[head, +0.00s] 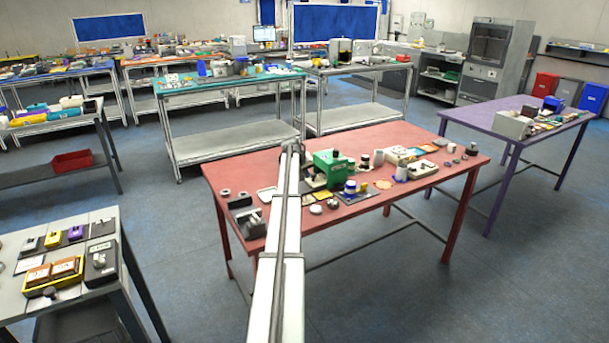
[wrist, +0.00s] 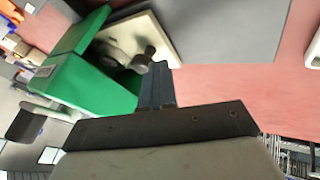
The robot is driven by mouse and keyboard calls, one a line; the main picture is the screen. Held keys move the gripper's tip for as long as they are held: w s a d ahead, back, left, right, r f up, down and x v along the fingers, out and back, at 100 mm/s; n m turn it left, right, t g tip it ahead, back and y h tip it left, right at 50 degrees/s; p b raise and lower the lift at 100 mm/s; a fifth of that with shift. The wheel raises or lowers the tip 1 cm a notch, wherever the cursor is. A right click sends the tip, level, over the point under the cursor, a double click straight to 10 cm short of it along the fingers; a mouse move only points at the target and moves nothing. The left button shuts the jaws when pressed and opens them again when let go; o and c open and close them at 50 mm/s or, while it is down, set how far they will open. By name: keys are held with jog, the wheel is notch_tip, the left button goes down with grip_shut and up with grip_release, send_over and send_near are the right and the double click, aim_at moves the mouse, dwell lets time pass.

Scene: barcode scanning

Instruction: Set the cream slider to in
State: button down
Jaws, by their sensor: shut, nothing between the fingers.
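A cream plate (wrist: 165,42) with a grey knob (wrist: 143,62) on it shows in the wrist view, beside a green box. It looks like the cream slider, but I cannot read any marking or tell its setting. My gripper (wrist: 159,68) is shut and empty, with its fingertips close to the knob in the picture. I cannot tell whether they touch it. In the head view my arm hides the cream plate and most of my gripper.
The green box (wrist: 85,78) stands left of my fingers. It also shows in the head view (head: 325,160) on the red table (head: 385,222). Several small items crowd the table, including a grey device (head: 245,217) at its left end. A grey surface (wrist: 225,28) lies beyond the cream plate.

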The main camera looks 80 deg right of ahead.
jog(key=shift+s+d, duration=0.2)
